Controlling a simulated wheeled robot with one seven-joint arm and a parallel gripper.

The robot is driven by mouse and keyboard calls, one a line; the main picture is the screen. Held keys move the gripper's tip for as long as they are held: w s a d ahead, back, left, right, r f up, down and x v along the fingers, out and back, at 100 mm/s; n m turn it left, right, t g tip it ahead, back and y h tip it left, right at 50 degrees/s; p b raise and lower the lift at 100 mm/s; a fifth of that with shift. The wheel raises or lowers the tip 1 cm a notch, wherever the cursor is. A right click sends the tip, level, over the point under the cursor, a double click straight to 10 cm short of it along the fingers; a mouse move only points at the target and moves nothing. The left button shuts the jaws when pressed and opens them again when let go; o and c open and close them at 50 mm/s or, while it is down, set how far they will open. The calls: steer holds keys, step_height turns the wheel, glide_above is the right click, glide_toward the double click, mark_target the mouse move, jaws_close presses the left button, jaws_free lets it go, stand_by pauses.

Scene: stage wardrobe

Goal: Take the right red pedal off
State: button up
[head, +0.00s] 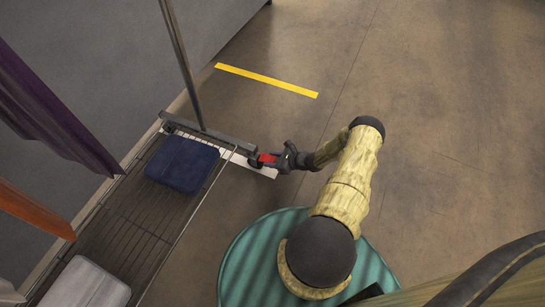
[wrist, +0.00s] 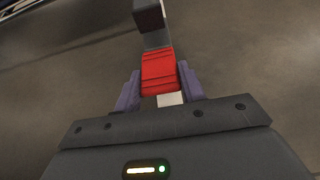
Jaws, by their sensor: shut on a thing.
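The red pedal (head: 266,158) is at the right end of the clothes rack's dark foot bar, low near the floor. In the wrist view the red pedal (wrist: 159,73) sits between the two purple-grey fingers of my gripper (wrist: 160,92), which is shut on it. A grey bar (wrist: 155,40) runs from the pedal's far side to a dark block, and the pedal appears to touch this bar; I cannot tell whether it is still joined. In the head view my gripper (head: 274,160) reaches the pedal from the right and partly hides it.
The rack's wire shelf (head: 128,215) holds a folded navy cloth (head: 182,163) and a folded grey cloth (head: 88,284). A metal post (head: 180,62) rises at its far end. Purple (head: 45,105) and orange (head: 32,208) garments hang at left. Floor with a yellow strip (head: 266,80) is open to the right.

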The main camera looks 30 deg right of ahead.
stand_by(0.4)
steer(key=o, duration=1)
steer(key=shift+d, duration=0.1)
steer(key=p+v, duration=0.7)
steer(key=v, duration=1)
steer(key=shift+s+r, duration=0.15)
steer(key=shift+r, duration=0.05)
